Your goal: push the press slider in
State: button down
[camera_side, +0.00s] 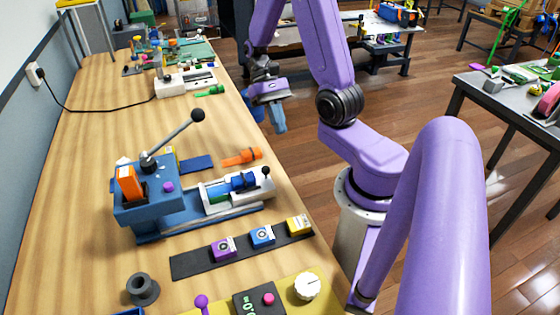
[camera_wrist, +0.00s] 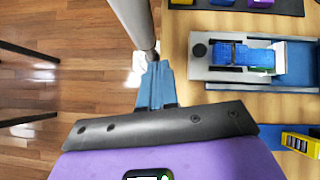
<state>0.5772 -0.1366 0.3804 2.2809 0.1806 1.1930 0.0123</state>
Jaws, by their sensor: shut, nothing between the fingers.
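The blue press (camera_side: 148,212) stands on the bench with a black-balled lever (camera_side: 198,115) angled up to the right. Its pale grey slider (camera_side: 262,188) sits at the right end of the rails, out from the press body, carrying a blue cylindrical piece (camera_side: 238,182). In the wrist view the slider (camera_wrist: 203,72) is right of my fingers, with a dark round knob (camera_wrist: 199,50) on its near end. My gripper (camera_side: 279,128) is shut and empty, raised near the bench's right edge, beyond the slider. Its blue fingertips (camera_wrist: 154,68) also show in the wrist view, apart from the slider.
An orange tool (camera_side: 241,157) lies behind the slider. A dark strip (camera_side: 190,264) with purple, blue and yellow blocks lies in front. A yellow panel (camera_side: 285,290) with knobs is nearest the camera.

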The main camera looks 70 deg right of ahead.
jog(key=s+d+f+m+t+y, duration=0.3)
jog(key=s+m+t+y, duration=0.15)
jog(key=m+t, duration=0.35)
jog(key=s+d+f+m+t+y, duration=0.2)
jog(key=s+d+m+t+y, duration=0.15)
jog(key=s+m+t, duration=0.5)
jog(key=m+g, duration=0.2)
send_near(236, 177)
jog(key=s, duration=0.1)
jog(key=s+f, duration=0.1)
jog(key=s, duration=0.1)
jog(key=shift+d+t, duration=0.1)
jog(key=shift+t, duration=0.15)
jog(key=w+a, duration=0.8)
jog(key=shift+w+a, duration=0.2)
jog(key=shift+a, duration=0.1)
jog(key=shift+s, duration=0.1)
